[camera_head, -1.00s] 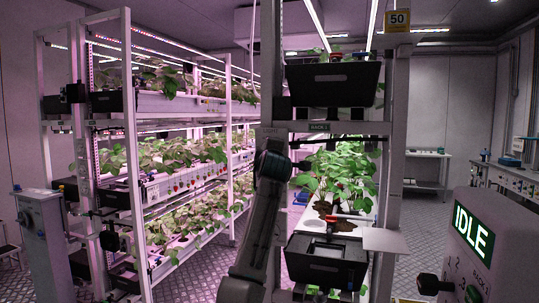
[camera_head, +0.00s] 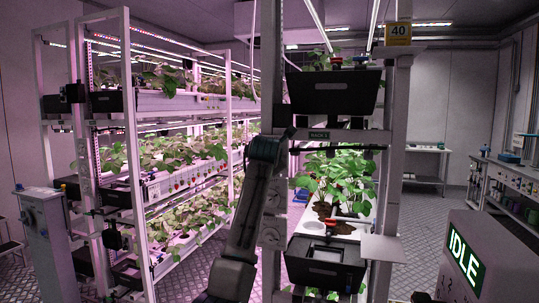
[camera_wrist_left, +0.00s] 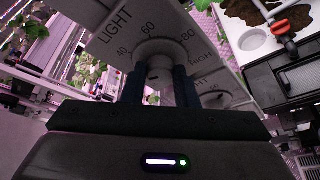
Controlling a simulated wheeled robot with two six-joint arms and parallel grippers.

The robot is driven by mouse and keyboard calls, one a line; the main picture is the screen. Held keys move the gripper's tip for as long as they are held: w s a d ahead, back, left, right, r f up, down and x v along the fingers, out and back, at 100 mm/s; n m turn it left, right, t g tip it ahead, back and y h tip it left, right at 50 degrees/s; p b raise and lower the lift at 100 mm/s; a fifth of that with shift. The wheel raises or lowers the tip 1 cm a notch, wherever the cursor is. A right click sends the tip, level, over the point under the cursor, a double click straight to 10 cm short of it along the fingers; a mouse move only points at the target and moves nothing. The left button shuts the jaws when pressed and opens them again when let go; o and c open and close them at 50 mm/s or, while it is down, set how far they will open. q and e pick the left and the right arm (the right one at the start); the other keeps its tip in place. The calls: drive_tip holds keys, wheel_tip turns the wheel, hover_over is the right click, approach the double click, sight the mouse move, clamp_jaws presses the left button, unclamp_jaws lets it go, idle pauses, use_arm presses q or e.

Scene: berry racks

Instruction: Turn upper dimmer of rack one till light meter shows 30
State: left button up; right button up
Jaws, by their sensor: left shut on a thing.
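The light meter (camera_head: 398,32), a yellow-edged sign on the post of the rack labelled Rack 1 (camera_head: 319,135), reads 40. In the left wrist view, a pale round dimmer knob (camera_wrist_left: 157,50) stands on a grey plate marked LIGHT (camera_wrist_left: 112,30) with 40, 60 and 80 around it. My left gripper (camera_wrist_left: 160,88) is shut on this knob, one dark finger on each side. In the head view my left arm rises in front of the rack's near post, and its fingers and the knob are hidden. My right gripper is not in view.
A second dial (camera_wrist_left: 216,99) sits close beside the held knob. Black bins (camera_head: 333,90) hang on the rack's front, with a small pale shelf (camera_head: 384,248) beside the lower one. A box with an IDLE screen (camera_head: 465,262) stands at lower right.

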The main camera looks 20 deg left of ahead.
use_arm(q)
drive_tip(key=shift+a+r+n+g+h+p, duration=0.1)
drive_tip(key=shift+n+g+h+p, duration=0.2)
drive_tip(key=shift+n+h+p, duration=0.75)
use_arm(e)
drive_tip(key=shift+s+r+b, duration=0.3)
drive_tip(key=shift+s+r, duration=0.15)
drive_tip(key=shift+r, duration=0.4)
use_arm(q)
drive_tip(key=shift+n+y, duration=0.25)
drive_tip(key=shift+y, duration=0.1)
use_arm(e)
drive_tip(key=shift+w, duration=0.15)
use_arm(q)
drive_tip(key=o, duration=1)
drive_tip(key=b+v, duration=0.4)
drive_tip(key=v, duration=0.6)
drive_tip(key=shift+s, duration=0.35)
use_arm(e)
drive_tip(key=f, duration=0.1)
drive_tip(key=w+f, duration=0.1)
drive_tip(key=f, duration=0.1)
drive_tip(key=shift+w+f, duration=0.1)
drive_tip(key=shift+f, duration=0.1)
